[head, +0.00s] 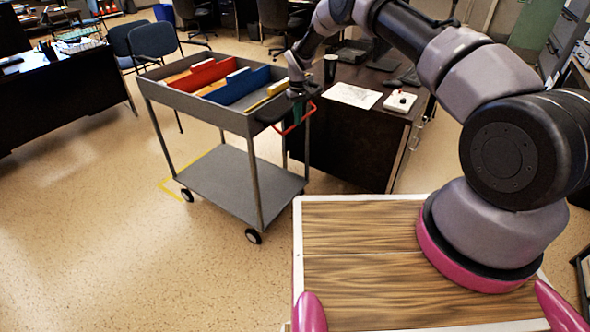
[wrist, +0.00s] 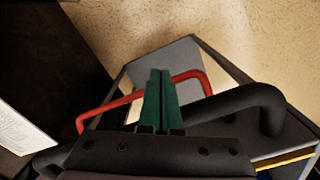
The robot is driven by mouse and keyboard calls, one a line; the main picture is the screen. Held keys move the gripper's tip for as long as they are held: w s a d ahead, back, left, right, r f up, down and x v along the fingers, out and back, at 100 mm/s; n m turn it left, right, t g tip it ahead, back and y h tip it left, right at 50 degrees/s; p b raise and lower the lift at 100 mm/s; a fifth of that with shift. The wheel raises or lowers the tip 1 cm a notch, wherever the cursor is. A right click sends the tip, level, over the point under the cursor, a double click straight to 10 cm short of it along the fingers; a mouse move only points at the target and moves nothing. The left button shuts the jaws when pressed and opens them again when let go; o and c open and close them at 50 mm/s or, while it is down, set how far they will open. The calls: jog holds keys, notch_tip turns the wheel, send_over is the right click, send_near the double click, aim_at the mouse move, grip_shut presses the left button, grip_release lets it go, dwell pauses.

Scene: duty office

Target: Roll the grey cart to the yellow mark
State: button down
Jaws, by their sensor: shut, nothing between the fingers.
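The grey cart (head: 226,187) stands upright on the floor, its top tray holding red, blue and yellow folders. A red handle (head: 312,112) is at its near right end and also shows in the wrist view (wrist: 192,76). My gripper (head: 296,112) is at this end. Its green fingers (wrist: 160,72) are shut together with nothing between them. They overlap the red handle in the wrist view; I cannot tell whether they touch it. The yellow mark (head: 168,186) is a line on the floor by the cart's left wheel, partly hidden by the cart.
A dark desk (head: 345,150) with papers, a cup and a small white box stands close to the cart's right. Blue chairs (head: 153,42) stand behind it, and another dark desk (head: 70,98) is at the left. The floor at the front left is clear.

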aim_at(288, 114)
jog(key=shift+w+a, duration=0.6)
jog(key=shift+a, duration=0.3)
jog(key=shift+w+a, duration=0.6)
jog(key=shift+a, duration=0.3)
